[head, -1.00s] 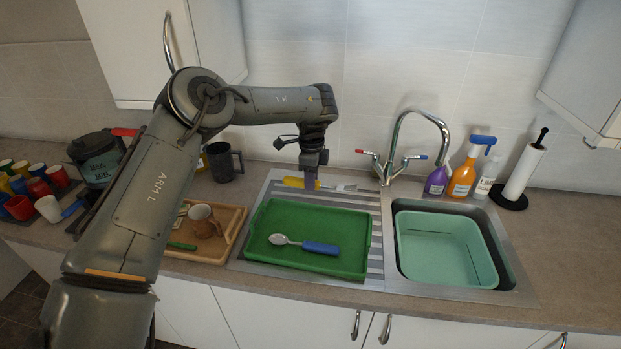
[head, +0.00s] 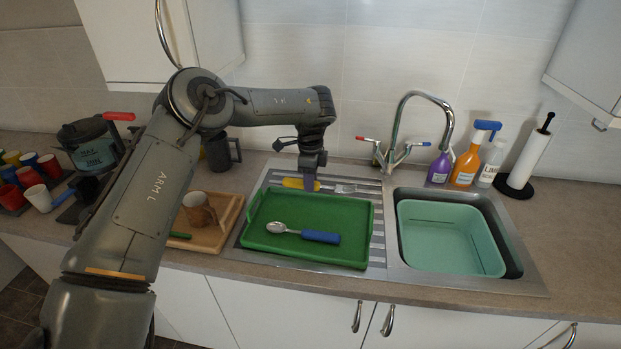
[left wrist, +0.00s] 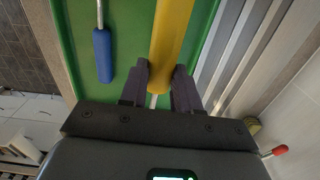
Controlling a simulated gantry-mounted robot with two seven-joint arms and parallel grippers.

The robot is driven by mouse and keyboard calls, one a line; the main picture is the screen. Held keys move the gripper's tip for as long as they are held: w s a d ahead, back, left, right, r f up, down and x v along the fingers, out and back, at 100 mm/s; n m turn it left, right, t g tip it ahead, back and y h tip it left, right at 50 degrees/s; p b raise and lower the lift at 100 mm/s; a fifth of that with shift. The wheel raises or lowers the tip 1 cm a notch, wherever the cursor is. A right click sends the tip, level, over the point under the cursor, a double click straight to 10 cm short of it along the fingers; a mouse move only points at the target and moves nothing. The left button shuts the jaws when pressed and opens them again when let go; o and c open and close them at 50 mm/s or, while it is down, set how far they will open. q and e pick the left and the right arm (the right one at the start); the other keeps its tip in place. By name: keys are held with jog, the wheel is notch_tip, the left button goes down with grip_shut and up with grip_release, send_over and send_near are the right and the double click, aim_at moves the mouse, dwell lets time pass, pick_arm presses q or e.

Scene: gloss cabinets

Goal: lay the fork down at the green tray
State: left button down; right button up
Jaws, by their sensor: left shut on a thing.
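The fork has a yellow handle (head: 294,184) and a metal head (head: 345,188) pointing right in the head view. My left gripper (head: 309,187) is shut on the fork's handle at the back edge of the green tray (head: 357,250). In the left wrist view, the yellow handle (left wrist: 171,40) lies between the fingers of my left gripper (left wrist: 160,78), over the tray's edge. I cannot tell whether the fork touches the tray or drainer. A blue-handled spoon (head: 320,237) lies in the tray. My right gripper is not in view.
The tray stands on a ridged steel drainer (head: 378,237). A teal basin (head: 447,238) sits in the sink at right, with the tap (head: 447,128) behind. A wooden tray (head: 228,215) with a brown mug (head: 198,207) is at left. Bottles (head: 465,165) stand back right.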

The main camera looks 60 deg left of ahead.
pick_arm(q)
jog(key=shift+f+b, duration=3.15)
jog(key=shift+f, duration=1.05)
jog(key=c, duration=0.7)
grip_release()
jog(key=shift+c, duration=0.2)
jog(key=o, duration=0.5)
jog(key=shift+r, duration=0.1)
jog(key=shift+r+p, duration=0.95)
jog(key=shift+r, duration=0.45)
jog(key=shift+r+p, duration=1.3)
jog(key=shift+r, duration=0.7)
jog(key=shift+r, duration=0.1)
